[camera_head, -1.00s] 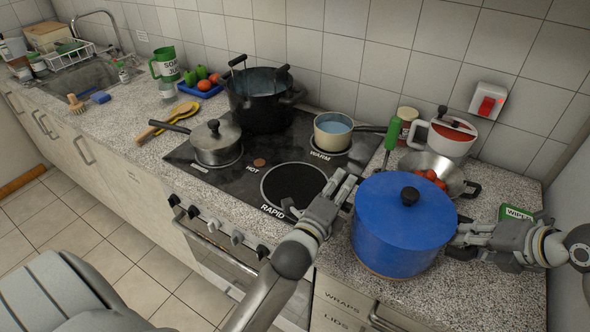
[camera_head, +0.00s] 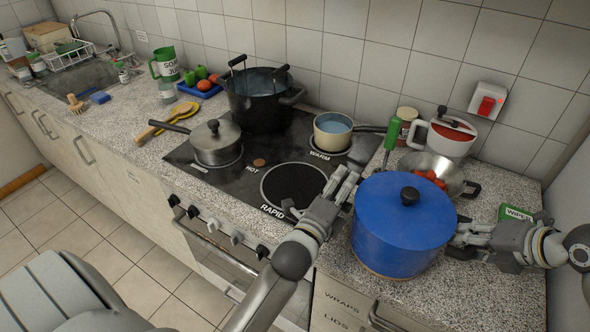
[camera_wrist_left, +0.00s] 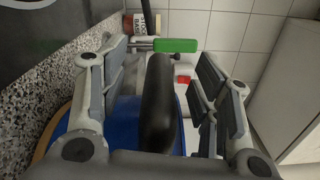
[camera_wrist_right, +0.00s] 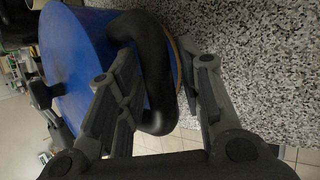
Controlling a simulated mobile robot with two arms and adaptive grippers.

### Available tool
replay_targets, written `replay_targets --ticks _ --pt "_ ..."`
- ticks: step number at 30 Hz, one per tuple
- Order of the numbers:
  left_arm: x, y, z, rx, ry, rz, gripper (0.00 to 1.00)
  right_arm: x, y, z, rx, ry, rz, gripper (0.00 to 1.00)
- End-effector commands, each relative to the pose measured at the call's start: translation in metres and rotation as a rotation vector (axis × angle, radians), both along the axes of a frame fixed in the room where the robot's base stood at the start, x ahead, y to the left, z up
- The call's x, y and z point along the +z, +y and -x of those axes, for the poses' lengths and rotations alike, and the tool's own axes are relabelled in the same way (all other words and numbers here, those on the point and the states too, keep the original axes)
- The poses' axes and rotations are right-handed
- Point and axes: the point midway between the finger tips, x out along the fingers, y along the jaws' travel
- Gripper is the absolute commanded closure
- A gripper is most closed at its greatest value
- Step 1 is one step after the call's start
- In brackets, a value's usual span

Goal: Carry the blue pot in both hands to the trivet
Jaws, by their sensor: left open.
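The blue pot (camera_head: 402,235) with its blue lid and black knob (camera_head: 409,196) stands upright on the speckled counter at the right. A tan edge shows under it. My left gripper (camera_head: 346,188) is at the pot's left side. In the left wrist view its fingers are open on either side of a black handle (camera_wrist_left: 159,105), with gaps beside it. My right gripper (camera_head: 466,236) is at the pot's right side. I cannot make out a trivet with certainty.
The hob (camera_head: 290,150) left of the pot holds a saucepan (camera_head: 215,143), a large black pot (camera_head: 260,100) and a cream pan (camera_head: 333,130). Its front burner (camera_head: 293,186) is bare. A steel pan (camera_head: 440,168), a green-handled tool (camera_head: 391,132) and a green box (camera_head: 517,213) are near the blue pot.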

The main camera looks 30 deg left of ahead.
Motion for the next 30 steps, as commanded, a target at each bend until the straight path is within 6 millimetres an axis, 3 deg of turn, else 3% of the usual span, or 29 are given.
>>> replay_targets --ticks 1,5,11,18,25,30 --pt "-0.0033 0.0 0.0004 0.0 0.006 0.0 0.51 -0.0028 -0.0003 0.0007 0.0 0.005 0.002 0.66" --pt "-0.0011 0.0 0.0002 0.0 0.001 0.0 0.67 -0.0011 0.0 0.0003 0.0 0.001 0.0 0.66" --pt "0.0009 -0.0001 0.0 -0.001 -0.003 0.0 0.67 0.0005 0.0003 -0.0002 0.0 -0.002 -0.002 0.66" --pt "0.0019 -0.0001 -0.0001 -0.001 -0.005 0.0 0.67 0.0015 0.0007 -0.0004 0.0 -0.004 -0.003 0.41" --pt "0.0023 -0.0002 -0.0001 0.0 -0.006 0.0 0.67 0.0023 0.0013 -0.0005 0.001 -0.004 -0.005 0.41" --pt "0.0024 -0.0001 -0.0001 0.0 -0.006 0.0 0.67 0.0022 0.0012 -0.0005 0.001 -0.004 -0.005 0.65"
